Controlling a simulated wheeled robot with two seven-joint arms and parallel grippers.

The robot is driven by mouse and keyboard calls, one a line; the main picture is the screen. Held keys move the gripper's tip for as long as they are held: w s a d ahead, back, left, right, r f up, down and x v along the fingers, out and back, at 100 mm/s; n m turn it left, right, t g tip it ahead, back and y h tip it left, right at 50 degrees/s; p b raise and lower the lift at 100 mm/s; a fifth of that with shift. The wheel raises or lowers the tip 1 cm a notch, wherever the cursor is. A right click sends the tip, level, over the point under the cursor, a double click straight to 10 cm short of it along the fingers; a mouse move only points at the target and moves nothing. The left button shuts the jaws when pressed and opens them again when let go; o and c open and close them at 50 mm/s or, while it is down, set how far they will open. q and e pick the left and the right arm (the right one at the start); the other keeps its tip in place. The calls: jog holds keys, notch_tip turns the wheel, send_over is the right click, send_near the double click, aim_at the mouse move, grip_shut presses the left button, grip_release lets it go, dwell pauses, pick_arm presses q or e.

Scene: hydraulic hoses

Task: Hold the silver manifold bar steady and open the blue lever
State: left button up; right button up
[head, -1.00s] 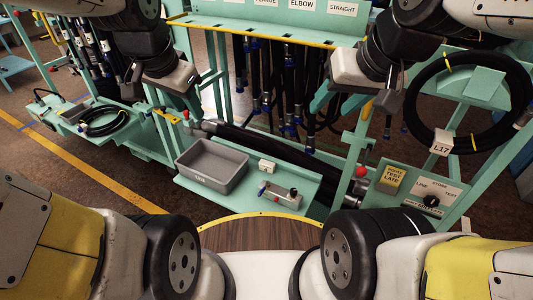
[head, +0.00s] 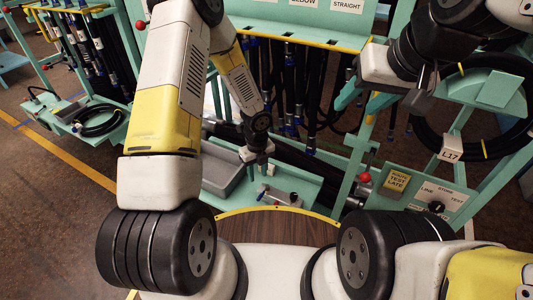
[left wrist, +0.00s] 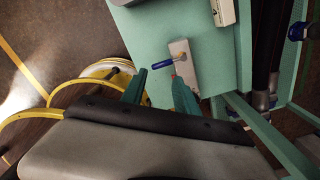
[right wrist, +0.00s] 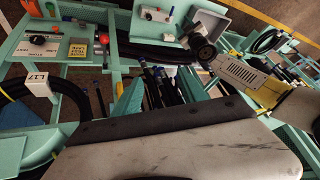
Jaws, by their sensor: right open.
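The silver manifold bar (head: 280,197) lies on the teal shelf below my left gripper in the head view. The left wrist view shows it as a pale block (left wrist: 184,68), with the blue lever (left wrist: 162,64) sticking out to the left. The bar also shows in the right wrist view (right wrist: 154,15). My left gripper (left wrist: 158,90) is open; its teal fingers reach toward the bar and lever, with nothing visible between them. In the head view this gripper (head: 261,166) is over the shelf. My right gripper (right wrist: 159,90) is open and empty, high at the right in the head view (head: 426,90).
A grey bin (head: 221,178) stands left of the bar, partly behind my left arm. A selector panel (head: 430,200) and a coiled black hose near the L17 tag (head: 452,148) are at the right. Hanging hoses (head: 290,90) fill the rack behind.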

jog(key=o, duration=0.5)
jog(key=shift+w, duration=0.15)
jog(key=shift+o, duration=0.2)
jog(key=m+g+h, duration=0.2)
jog(key=m+g, duration=0.4)
jog(key=m, duration=1.9)
send_over(293, 202)
jog(key=f, duration=5)
jog(key=shift+w, duration=0.35)
jog(key=shift+d+f, duration=0.1)
jog(key=shift+f, duration=0.25)
notch_tip(293, 202, down, 7)
jog(key=shift+f, duration=0.15)
